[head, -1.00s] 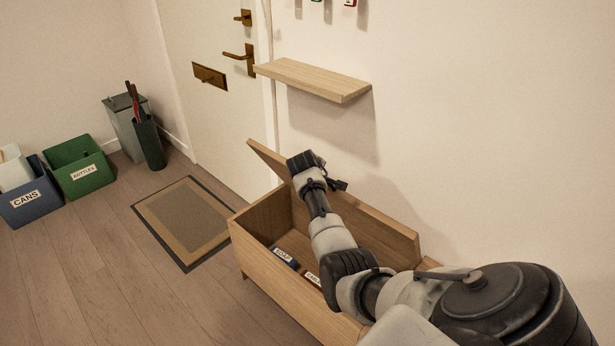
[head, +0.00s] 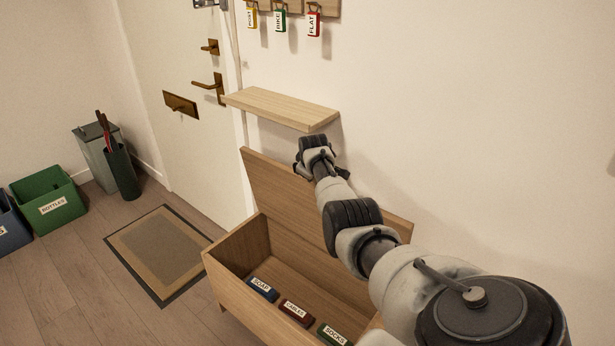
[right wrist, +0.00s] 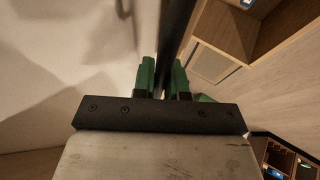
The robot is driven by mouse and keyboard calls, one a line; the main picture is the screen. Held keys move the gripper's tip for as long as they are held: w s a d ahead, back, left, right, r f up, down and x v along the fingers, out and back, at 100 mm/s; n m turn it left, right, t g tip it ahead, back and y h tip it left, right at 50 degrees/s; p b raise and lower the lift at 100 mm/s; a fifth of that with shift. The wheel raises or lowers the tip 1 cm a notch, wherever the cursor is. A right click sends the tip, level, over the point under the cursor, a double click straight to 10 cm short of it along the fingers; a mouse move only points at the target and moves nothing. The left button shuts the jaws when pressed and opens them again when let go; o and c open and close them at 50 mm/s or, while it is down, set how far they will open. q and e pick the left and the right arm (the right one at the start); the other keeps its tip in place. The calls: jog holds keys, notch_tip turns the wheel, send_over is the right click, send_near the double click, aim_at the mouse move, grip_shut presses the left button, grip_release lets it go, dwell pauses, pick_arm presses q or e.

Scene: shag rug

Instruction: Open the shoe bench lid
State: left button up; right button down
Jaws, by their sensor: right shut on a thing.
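The wooden shoe bench (head: 240,298) stands against the wall in the head view, its inside exposed. Its lid (head: 272,190) is raised, nearly upright at the back. My right gripper (head: 310,165) is at the lid's upper edge, with my arm crossing in front of the lid's right part. In the right wrist view the green fingertips (right wrist: 165,78) are closed about a dark strip, which seems to be the lid's edge. The gripper hides the exact contact. The bench interior also shows at the upper right there. My left gripper is not in view.
Labelled boxes lie inside the bench: blue (head: 262,289), red (head: 298,313) and green (head: 333,335). A wall shelf (head: 282,108) is close above the gripper, with tagged keys (head: 313,22) higher up. A doormat (head: 160,252) and a green crate (head: 48,203) are to the left.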

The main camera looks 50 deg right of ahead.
jog(key=shift+d, duration=0.15)
jog(key=c, duration=1.2)
grip_release()
jog(key=shift+s+r+p, duration=0.15)
jog(key=shift+r+p, duration=0.25)
jog(key=shift+r, duration=0.05)
jog(key=p+v, duration=0.2)
jog(key=v, duration=0.8)
jog(key=shift+p, duration=0.3)
jog(key=shift+f, duration=0.15)
